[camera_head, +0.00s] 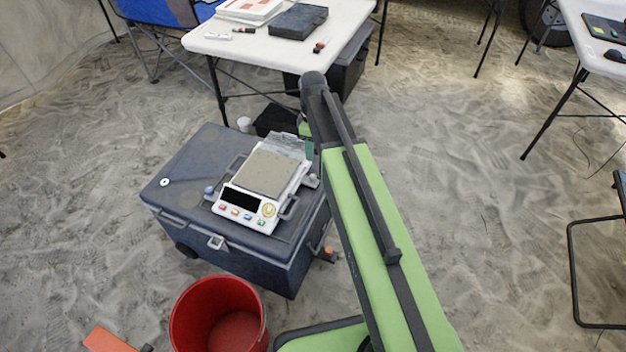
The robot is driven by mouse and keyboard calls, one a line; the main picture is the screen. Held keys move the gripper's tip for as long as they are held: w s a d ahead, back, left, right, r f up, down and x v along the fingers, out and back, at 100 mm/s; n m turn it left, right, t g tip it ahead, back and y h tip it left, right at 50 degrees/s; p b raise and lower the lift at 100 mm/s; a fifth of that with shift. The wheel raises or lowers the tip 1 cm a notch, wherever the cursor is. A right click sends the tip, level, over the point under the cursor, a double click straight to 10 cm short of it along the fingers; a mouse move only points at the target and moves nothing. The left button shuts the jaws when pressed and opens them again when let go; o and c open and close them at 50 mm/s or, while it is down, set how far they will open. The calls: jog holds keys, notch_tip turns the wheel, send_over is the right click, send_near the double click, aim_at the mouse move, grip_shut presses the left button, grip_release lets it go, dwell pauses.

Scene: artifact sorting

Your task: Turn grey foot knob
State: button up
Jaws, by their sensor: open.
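A white electronic scale (250,203) with a beige square pan (266,173) sits on the lid of a dark blue-grey case (185,165). Its dark display and coloured buttons face the front. A small grey knob (313,181) shows at the scale's right side, close beside my arm. A blue knob (209,190) shows at its left side. My green arm rises from the lower right and bends at a dark elbow above the case's right edge. Past the elbow, the arm is mostly hidden behind itself, and I cannot make out my gripper.
A red bucket (217,318) stands in front of the case. An orange-handled tool (104,340) lies at bottom left. A white table (345,22) with papers and a dark box stands behind. Another table (590,40) and a chair frame are at right. Open sand lies between.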

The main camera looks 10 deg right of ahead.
aim_at(313, 176)
notch_tip(313, 176, down, 13)
jog(key=b, duration=1.1)
jog(key=shift+r, duration=0.1)
